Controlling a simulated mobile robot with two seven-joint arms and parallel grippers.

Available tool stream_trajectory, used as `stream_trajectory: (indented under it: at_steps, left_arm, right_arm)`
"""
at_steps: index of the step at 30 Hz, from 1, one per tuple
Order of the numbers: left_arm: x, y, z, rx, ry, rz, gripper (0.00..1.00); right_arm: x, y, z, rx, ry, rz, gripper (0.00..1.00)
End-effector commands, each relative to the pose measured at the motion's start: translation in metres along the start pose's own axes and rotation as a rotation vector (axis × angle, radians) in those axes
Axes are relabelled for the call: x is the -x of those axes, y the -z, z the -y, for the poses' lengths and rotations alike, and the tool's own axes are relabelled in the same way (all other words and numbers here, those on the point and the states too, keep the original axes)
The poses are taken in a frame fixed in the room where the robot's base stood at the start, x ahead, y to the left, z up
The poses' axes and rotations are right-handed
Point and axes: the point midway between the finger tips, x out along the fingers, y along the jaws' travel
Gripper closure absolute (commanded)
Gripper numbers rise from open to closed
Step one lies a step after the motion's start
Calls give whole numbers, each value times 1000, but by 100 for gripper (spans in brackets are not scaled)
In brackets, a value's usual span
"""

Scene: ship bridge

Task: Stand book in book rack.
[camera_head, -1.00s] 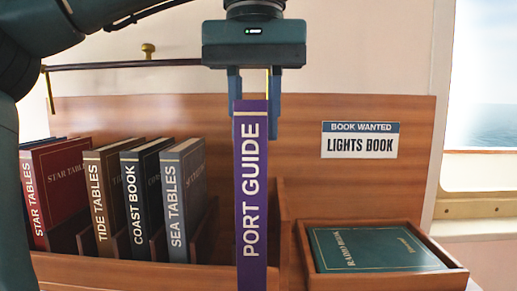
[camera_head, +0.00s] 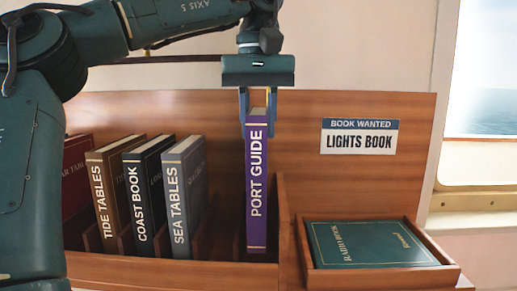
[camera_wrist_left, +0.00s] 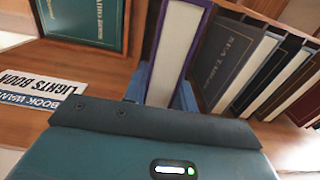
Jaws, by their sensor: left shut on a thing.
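The purple PORT GUIDE book (camera_head: 256,190) is upright at the right end of the wooden book rack (camera_head: 150,268). My left gripper (camera_head: 257,128) is shut on its top from above. The book's lower end is close to the rack's front rail; I cannot tell whether it rests on the rack floor. In the left wrist view, the book's pale page edges (camera_wrist_left: 178,50) show between my fingers. SEA TABLES (camera_head: 180,200), COAST BOOK (camera_head: 146,200) and TIDE TABLES (camera_head: 108,200) stand slightly tilted to the left of it. My right gripper is not in view.
A red book (camera_head: 77,175) at the far left is partly hidden by my arm. A wooden tray (camera_head: 380,279) holding the green RADIO BOOK (camera_head: 370,245) is right of the rack. A sign (camera_head: 359,136) reads BOOK WANTED, LIGHTS BOOK. An empty gap separates SEA TABLES and PORT GUIDE.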

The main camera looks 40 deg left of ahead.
Motion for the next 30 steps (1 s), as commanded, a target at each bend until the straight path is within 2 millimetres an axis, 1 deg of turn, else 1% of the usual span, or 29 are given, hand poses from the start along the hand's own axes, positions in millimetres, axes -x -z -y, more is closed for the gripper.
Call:
stream_trajectory:
  at_steps: [3,8,15,17,20,30]
  left_arm:
    - [-8,0,0,-1,-2,0,100]
    - [-16,0,0,-1,-2,0,100]
    - [-46,-1,0,-2,-1,0,100]
    - [-47,4,0,1,-3,0,100]
    - [-51,8,0,1,-4,-2,100]
    - [-54,8,0,1,-3,-2,100]
  right_arm:
    - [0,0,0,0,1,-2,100]
    - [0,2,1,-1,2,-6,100]
    - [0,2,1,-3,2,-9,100]
    - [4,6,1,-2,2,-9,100]
    - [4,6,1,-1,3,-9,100]
    - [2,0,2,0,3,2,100]
